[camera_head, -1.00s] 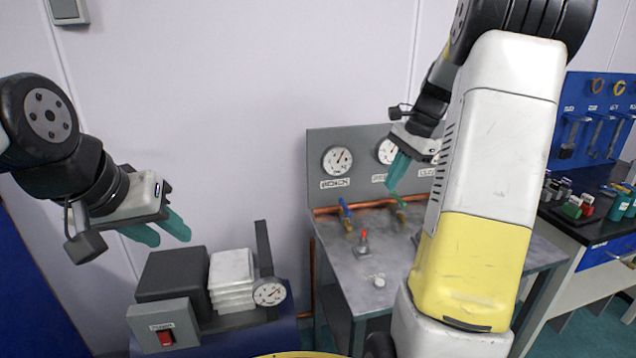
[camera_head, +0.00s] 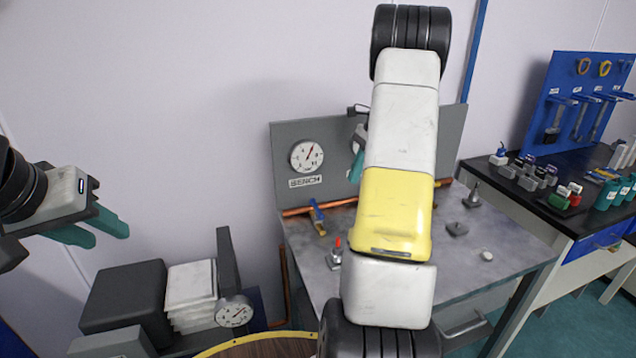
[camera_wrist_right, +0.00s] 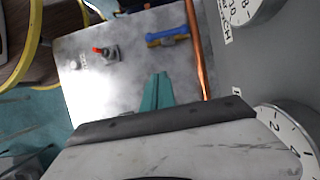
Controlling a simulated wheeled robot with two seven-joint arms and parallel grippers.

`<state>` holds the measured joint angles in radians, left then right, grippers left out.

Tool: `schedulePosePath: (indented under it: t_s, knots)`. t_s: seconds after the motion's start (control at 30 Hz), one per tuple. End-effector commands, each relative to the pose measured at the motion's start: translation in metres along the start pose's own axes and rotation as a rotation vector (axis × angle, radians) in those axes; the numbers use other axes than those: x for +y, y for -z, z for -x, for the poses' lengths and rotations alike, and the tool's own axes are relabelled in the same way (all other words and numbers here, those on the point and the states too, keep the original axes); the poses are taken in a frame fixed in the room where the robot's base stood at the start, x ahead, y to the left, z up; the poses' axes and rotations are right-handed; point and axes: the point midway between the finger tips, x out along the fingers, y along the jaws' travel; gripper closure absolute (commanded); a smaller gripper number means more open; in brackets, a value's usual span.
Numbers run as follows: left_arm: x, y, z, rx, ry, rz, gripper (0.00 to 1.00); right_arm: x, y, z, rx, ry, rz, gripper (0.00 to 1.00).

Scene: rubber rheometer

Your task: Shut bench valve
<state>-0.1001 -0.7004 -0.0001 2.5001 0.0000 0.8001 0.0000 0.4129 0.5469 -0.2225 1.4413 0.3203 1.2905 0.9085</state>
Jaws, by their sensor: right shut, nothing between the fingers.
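The bench valve, with a blue lever handle (camera_head: 316,211) on a brass body, sits on the copper pipe below the gauge labelled BENCH (camera_head: 306,155). Its blue handle also shows in the right wrist view (camera_wrist_right: 168,36), roughly along its brass body. My right gripper (camera_head: 357,155) is in front of the grey gauge panel, above and right of the valve, partly hidden by my right arm. Its teal fingers (camera_wrist_right: 157,90) are together and empty, apart from the valve. My left gripper (camera_head: 97,229) is at the far left with its fingers apart and empty.
A red-tipped toggle (camera_head: 336,251) stands on the metal bench top (camera_head: 475,263) in front of the valve. My right arm hides the middle of the panel. A black box (camera_head: 122,296), white slabs (camera_head: 191,290) and a dial (camera_head: 234,311) stand at lower left.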

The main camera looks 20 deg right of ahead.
Motion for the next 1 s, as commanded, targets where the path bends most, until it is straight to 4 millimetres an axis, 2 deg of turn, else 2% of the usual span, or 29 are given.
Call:
schedulePosePath:
  t_s: [0.47,0.7,1.0]
  knots:
    - [0.0,0.0,0.0,0.0,0.0,0.0,0.64,0.001,-0.001,-0.095,-0.002,-0.004,0.0,1.0]
    - [0.0,0.0,0.0,0.0,0.0,0.0,0.64,0.0,-0.031,-0.105,0.0,-0.001,0.003,1.0]
    - [0.0,0.0,0.0,0.0,0.0,0.0,0.64,0.0,-0.038,-0.107,0.001,0.0,0.001,1.0]
